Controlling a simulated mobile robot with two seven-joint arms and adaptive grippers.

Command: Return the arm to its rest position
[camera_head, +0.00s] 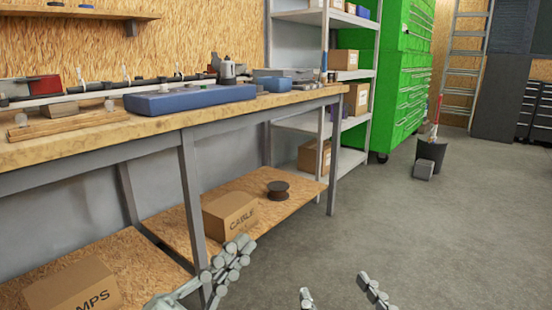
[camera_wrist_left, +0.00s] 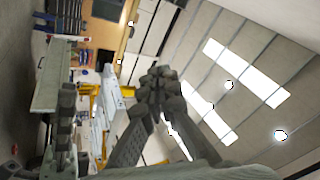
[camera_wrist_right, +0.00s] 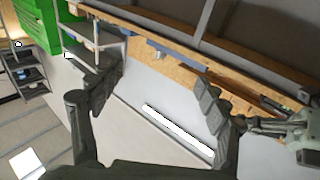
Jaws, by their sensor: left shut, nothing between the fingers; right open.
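My left gripper (camera_head: 238,254) is low in the head view, in front of the workbench's lower shelf. Its fingers are together and empty; in the left wrist view the fingertips (camera_wrist_left: 162,85) meet. My right gripper (camera_head: 338,288) is at the bottom edge of the head view, right of the left one, with its fingers apart over the floor. In the right wrist view the spread fingers (camera_wrist_right: 158,78) have nothing between them. Most of both arms is out of the head view.
A wooden workbench (camera_head: 150,128) with a blue case (camera_head: 190,98) stands at the left. Its lower shelf bears a CABLE box (camera_head: 230,216), another box (camera_head: 75,287) and a dark spool (camera_head: 278,189). A green cabinet (camera_head: 402,75) stands behind.

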